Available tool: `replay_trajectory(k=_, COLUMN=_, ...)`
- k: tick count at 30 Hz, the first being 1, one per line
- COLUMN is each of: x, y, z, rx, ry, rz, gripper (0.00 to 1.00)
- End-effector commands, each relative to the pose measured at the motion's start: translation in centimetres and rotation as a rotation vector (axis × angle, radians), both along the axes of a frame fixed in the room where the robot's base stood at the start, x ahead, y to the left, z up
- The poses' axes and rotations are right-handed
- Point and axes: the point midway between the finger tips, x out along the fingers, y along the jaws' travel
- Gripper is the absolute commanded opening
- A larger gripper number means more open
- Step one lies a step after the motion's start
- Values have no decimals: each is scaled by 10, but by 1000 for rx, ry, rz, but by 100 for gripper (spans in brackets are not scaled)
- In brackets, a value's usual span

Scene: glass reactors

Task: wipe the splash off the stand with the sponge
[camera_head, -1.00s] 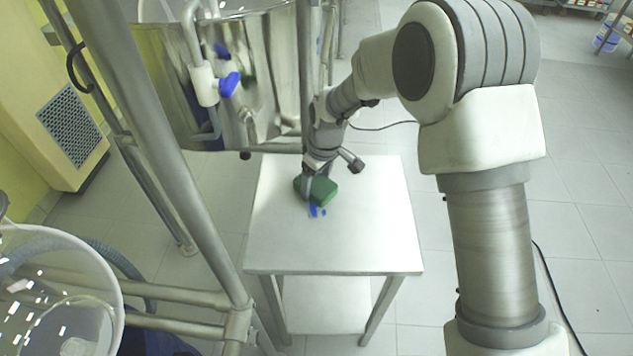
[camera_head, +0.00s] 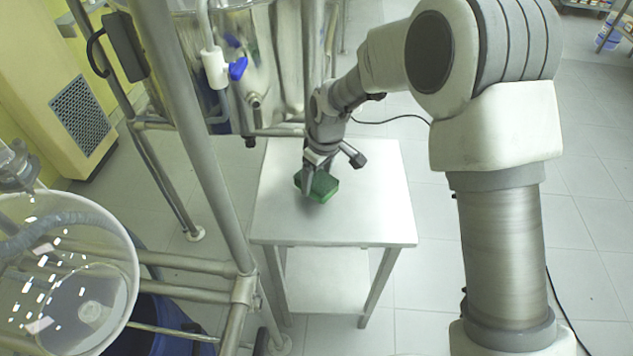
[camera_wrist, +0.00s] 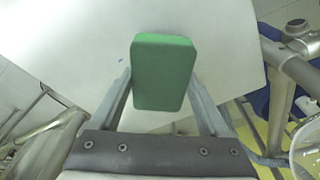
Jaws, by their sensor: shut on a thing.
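My gripper (camera_head: 314,178) is shut on a green sponge (camera_head: 321,187), low over the white stand (camera_head: 372,205). The sponge seems to be at the stand top, but I cannot tell whether it is touching. In the wrist view the sponge (camera_wrist: 163,72) sits between both fingers, with the stand top (camera_wrist: 225,35) behind it. A small blue spot of the splash (camera_wrist: 121,57) shows just left of the sponge there. No blue shows on the stand in the head view, where the sponge and gripper hide part of the top.
A shiny metal vessel (camera_head: 270,60) with a blue-handled valve (camera_head: 238,68) stands behind the stand. Metal frame tubes (camera_head: 205,160) run along the left. A clear glass vessel (camera_head: 120,285) is at lower left. The rest of the stand top is clear.

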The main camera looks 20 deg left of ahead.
Motion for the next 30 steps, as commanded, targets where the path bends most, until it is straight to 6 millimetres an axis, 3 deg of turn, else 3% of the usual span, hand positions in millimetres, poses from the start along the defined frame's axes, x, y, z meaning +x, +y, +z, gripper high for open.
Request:
replay_trajectory(k=16, x=0, y=-2, z=50, rx=-1, ry=3, rz=-8, gripper=35)
replay_trajectory(k=30, x=0, y=-3, z=55, rx=-2, ry=3, rz=-9, gripper=35)
